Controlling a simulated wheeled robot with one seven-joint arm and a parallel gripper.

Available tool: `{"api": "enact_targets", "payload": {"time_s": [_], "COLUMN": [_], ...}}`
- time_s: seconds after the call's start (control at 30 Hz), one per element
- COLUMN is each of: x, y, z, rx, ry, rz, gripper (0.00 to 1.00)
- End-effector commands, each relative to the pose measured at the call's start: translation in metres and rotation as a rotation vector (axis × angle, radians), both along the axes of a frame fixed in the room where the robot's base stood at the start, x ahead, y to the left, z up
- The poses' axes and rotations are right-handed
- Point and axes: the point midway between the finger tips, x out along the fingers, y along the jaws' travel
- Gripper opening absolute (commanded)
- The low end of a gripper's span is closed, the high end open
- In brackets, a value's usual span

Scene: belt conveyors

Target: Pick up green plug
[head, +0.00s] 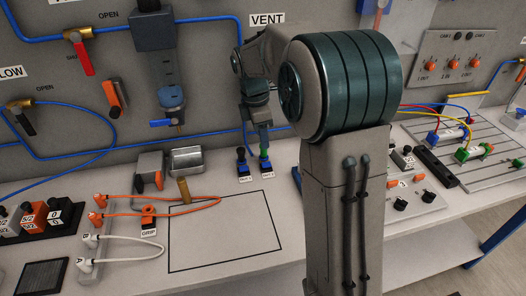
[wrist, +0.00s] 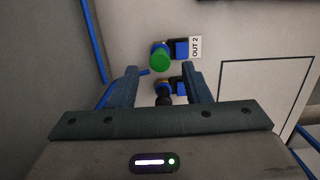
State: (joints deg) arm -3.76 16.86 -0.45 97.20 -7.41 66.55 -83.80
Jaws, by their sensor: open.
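The green plug (head: 265,148) stands upright in a small blue fitting on the bench, beside a similar fitting with a black plug (head: 241,153). In the wrist view the round green top (wrist: 160,61) sits ahead of the fingertips, centred between them, next to a label reading OUT 2. The black plug (wrist: 164,97) shows nearer, in the gap between the fingers. My gripper (wrist: 160,70) is open and empty. In the head view my gripper (head: 260,115) is above the green plug, partly behind my arm. The exact gap to the plug is unclear.
A metal tray (head: 187,160) and a wooden-handled item (head: 184,189) stand left of the plugs. A black outlined rectangle (head: 225,232) on the bench in front is mostly clear. Orange cables (head: 175,208) lie to the left. A panel with blue hoses (head: 210,80) rises behind.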

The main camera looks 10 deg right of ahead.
Motion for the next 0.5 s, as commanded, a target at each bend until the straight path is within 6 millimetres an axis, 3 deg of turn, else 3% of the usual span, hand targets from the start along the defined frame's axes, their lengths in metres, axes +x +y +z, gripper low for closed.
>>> {"api": "enact_targets", "payload": {"time_s": [0.23, 0.5], "x": [-0.001, 0.000], "y": [-0.004, -0.006], "z": [-0.037, -0.046], "rx": [0.000, 0.000], "ry": [0.003, -0.001], "rz": [-0.001, -0.002], "gripper": [0.43, 0.43]}}
